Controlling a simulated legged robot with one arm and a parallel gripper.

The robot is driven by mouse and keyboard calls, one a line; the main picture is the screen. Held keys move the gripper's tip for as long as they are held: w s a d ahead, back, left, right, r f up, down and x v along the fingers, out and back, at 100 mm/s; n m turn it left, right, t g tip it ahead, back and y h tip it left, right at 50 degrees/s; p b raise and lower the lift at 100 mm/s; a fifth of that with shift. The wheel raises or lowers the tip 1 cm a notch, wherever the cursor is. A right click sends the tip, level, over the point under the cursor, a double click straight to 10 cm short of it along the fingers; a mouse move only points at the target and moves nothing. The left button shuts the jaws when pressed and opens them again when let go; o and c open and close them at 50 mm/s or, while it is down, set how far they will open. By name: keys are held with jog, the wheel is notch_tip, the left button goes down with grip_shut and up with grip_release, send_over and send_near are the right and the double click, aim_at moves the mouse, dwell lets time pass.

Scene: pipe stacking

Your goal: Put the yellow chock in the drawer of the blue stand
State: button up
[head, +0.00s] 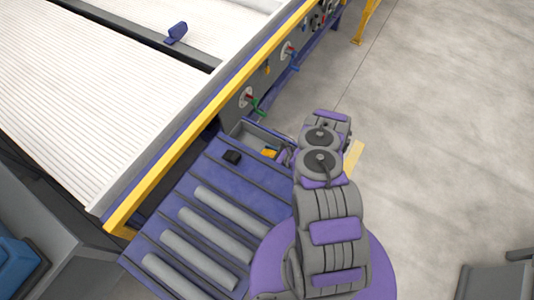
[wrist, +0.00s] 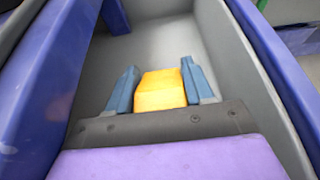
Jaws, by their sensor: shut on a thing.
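The yellow chock (wrist: 160,92) is between the two blue fingers of my gripper (wrist: 161,88) in the wrist view, and the fingers are shut on it. In the head view the chock (head: 268,153) shows as a small yellow patch at the open drawer (head: 252,131) of the blue stand (head: 230,178). My gripper (head: 276,155) reaches in from the right, partly hidden by my arm. I cannot tell whether the chock touches the drawer floor.
Several grey pipes (head: 205,231) lie in slots on the blue stand. A ribbed white conveyor with a yellow rail (head: 190,128) runs along the left. The concrete floor at right is mostly clear.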

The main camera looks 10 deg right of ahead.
jog(key=shift+d+f+b, duration=0.35)
jog(key=shift+d+b, duration=0.1)
jog(key=shift+a, duration=0.1)
jog(key=shift+a, duration=0.1)
jog(key=o, duration=0.8)
jog(key=shift+a, duration=0.1)
